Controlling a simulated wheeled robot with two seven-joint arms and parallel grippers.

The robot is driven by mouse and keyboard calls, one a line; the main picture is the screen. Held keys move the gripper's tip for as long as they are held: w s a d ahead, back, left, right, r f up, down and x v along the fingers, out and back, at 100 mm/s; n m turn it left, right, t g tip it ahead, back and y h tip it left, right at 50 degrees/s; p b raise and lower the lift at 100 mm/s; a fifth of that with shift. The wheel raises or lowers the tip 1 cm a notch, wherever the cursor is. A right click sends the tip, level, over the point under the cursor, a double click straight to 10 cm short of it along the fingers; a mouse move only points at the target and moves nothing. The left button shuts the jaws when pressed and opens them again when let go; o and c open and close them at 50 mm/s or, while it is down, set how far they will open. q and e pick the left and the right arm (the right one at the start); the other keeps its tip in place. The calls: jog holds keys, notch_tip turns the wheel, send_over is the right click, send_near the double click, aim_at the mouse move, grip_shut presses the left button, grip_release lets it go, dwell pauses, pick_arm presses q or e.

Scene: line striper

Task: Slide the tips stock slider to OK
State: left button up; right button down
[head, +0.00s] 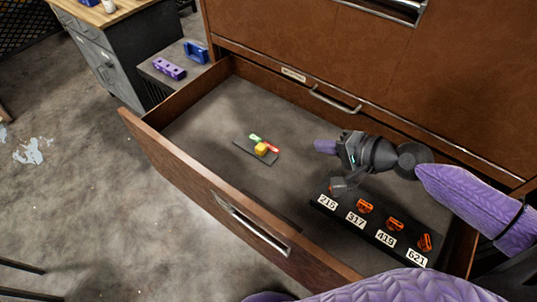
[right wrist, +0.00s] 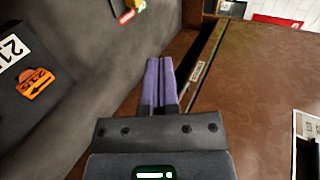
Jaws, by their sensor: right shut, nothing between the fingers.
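The slider is a small dark plate (head: 245,152) on the drawer floor with a yellow knob (head: 262,149). Along its far edge lie a green label (head: 255,138) and a red label (head: 271,146); their writing is too small to read. The knob sits closer to the red label. In the right wrist view part of the red label (right wrist: 126,16) shows at the top edge, and the rest of the slider is cut off. My right gripper (head: 318,146) has purple fingers, shut and empty, to the right of the slider and apart from it. My left gripper is not in view.
The slider lies in an open brown drawer (head: 150,150) with raised walls. A dark block (head: 345,228) with orange knobs and number tags stands in it, right of the slider. The cabinet front (head: 300,45) rises behind. Drawer floor between gripper and slider is clear.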

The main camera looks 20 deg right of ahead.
jog(key=f+b, duration=0.1)
jog(key=f, duration=0.2)
jog(key=f+b, duration=0.4)
jog(key=f, duration=0.1)
jog(key=shift+w+f, duration=0.25)
jog(key=shift+f, duration=0.1)
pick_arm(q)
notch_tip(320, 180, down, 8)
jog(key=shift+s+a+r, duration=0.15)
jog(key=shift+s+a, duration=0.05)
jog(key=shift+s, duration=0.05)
pick_arm(e)
jog(key=shift+r, duration=0.1)
jog(key=b, duration=0.2)
send_near(265, 150)
jog(key=f, duration=0.2)
jog(key=w+f, duration=0.1)
jog(key=shift+a, duration=0.3)
jog(key=w+a, duration=0.1)
jog(key=w+a+b, duration=0.1)
jog(key=w, duration=0.1)
jog(key=shift+a+f, duration=0.25)
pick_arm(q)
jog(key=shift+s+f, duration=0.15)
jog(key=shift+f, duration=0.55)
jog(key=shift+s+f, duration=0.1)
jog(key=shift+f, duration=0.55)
pick_arm(e)
jog(key=shift+w+a, duration=0.35)
jog(key=shift+w, duration=0.1)
